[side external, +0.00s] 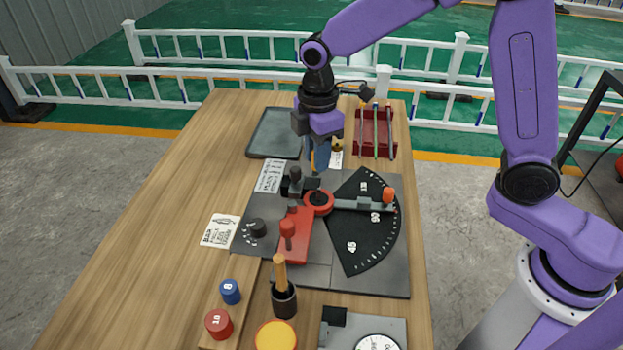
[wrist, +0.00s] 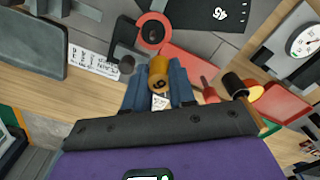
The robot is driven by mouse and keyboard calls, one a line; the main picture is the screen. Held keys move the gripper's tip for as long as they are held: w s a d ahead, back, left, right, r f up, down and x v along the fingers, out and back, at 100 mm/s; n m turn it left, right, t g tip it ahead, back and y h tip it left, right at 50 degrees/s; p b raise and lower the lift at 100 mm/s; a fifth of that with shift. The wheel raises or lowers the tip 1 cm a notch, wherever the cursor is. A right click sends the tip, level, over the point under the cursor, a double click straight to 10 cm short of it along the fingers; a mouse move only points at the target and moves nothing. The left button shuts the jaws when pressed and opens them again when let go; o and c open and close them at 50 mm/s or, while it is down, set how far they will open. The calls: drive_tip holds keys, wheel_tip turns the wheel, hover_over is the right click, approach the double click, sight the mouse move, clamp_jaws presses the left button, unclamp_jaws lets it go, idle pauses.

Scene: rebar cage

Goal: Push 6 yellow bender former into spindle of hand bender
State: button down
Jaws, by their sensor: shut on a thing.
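In the side view my gripper (side external: 318,165) is above the back of the hand bender (side external: 320,245); the former is too small to make out clearly there. The bender's red ring with a dark centre (side external: 318,203), which looks like the spindle, lies in front of and below my gripper. In the wrist view the red ring (wrist: 152,32) is beyond the former, apart from it in the picture.
The blue 8 former (side external: 230,291) and red 10 former (side external: 218,324) stand at the front left. A black holder with a wooden handle (side external: 284,299) is near the bender. A grey tray (side external: 273,133) and red rack (side external: 375,133) are at the back.

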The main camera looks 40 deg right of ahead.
drive_tip(key=shift+w+d, duration=0.5)
drive_tip(key=shift+d, duration=0.1)
drive_tip(key=shift+f, duration=0.1)
drive_tip(key=shift+f, duration=2.85)
drive_tip(key=shift+f, duration=2)
drive_tip(key=c, duration=0.9)
unclamp_jaws()
drive_tip(key=shift+o, duration=0.2)
wheel_tip(320, 180, up, 17)
drive_tip(key=shift+r, duration=0.2)
